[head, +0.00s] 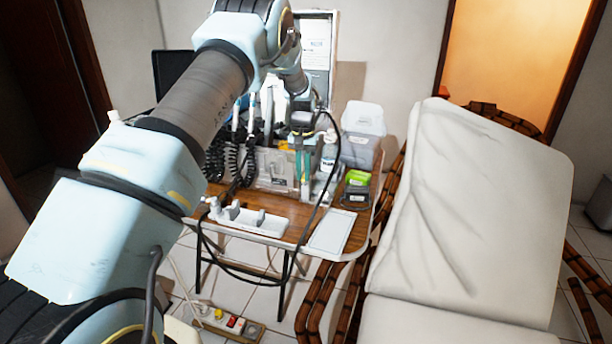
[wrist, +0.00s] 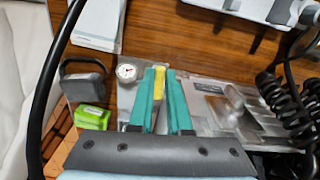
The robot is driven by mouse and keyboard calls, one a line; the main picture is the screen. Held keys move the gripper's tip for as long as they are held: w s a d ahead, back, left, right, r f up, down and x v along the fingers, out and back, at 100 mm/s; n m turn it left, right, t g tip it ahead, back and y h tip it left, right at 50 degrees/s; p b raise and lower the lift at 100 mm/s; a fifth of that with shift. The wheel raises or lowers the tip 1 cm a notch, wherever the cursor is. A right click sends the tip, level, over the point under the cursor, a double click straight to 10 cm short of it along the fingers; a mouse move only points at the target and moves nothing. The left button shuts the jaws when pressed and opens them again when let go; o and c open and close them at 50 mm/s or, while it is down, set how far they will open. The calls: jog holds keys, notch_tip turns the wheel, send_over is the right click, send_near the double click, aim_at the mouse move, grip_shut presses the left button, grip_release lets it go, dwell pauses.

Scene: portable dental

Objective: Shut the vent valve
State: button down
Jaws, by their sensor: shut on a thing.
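In the wrist view, my gripper (wrist: 161,76) points at the front of the grey dental unit (wrist: 215,100). Its two teal fingers are close together, with a narrow yellow piece (wrist: 159,88) between them. This looks like the vent valve's handle, and the fingers appear shut on it. The valve's body and the handle's base are hidden by the fingers. A small round gauge (wrist: 127,72) sits just left of the fingers. In the head view, my gripper (head: 303,170) reaches down at the unit (head: 275,168), its tips small and partly hidden.
The unit stands on a wooden table (head: 285,210). Black coiled hoses (wrist: 290,100) hang right of the gripper in the wrist view. A green box (wrist: 91,117) is at left. A white reclining chair (head: 470,190) stands at right.

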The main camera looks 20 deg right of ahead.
jog(key=shift+w+a+m, duration=0.1)
jog(key=shift+w+m, duration=0.1)
jog(key=shift+m, duration=0.3)
jog(key=c, duration=0.9)
grip_release()
jog(key=shift+o, duration=0.2)
notch_tip(320, 180, up, 11)
jog(key=b, duration=0.2)
jog(key=shift+b, duration=0.35)
jog(key=shift+a+f, duration=0.1)
